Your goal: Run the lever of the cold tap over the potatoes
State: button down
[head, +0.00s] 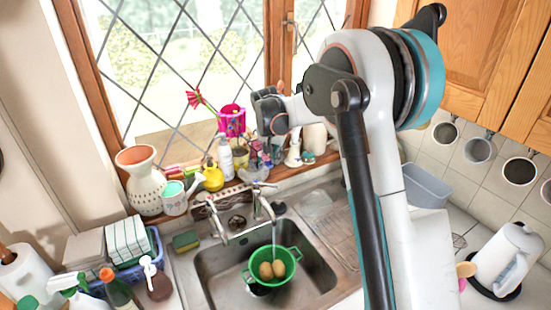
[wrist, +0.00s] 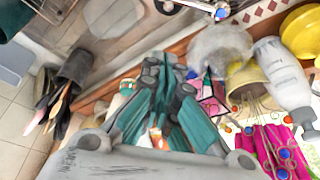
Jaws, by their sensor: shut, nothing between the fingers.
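Several potatoes (head: 265,271) lie in a green colander (head: 294,256) in the steel sink (head: 213,262). A chrome tap (head: 262,203) stands behind it, its spout over the colander, with a thin pale streak like water below it. A second tap (head: 214,214) stands to its left. In the wrist view, a chrome tap part with a blue disc (wrist: 220,12) shows at the top edge; this may be the cold tap. My gripper (head: 268,112) is up by the window, above the sill and apart from the taps. Its teal fingers (wrist: 165,62) are shut and empty.
A blue basket (head: 140,262) stands left of the sink, a white kettle (head: 508,258) at right. The drainer is mostly clear.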

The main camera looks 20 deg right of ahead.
aim_at(274, 186)
notch_tip(274, 186, down, 8)
jog(key=shift+s+a, duration=0.3)
jog(key=shift+s, duration=0.15)
jog(key=shift+s+a+f+m+b, duration=0.1)
jog(key=shift+s+a+m+b, duration=0.15)
jog(key=shift+s+m+b, duration=0.4)
dwell(0.4)
jog(key=m, duration=0.1)
jog(key=s+a+m+g+b, duration=0.1)
jog(key=m, duration=0.1)
jog(key=s+a+m+g+h+b, duration=0.1)
jog(key=m, duration=0.1)
jog(key=shift+s+a, duration=0.25)
jog(key=shift+a, duration=0.05)
dwell(0.3)
dwell(0.5)
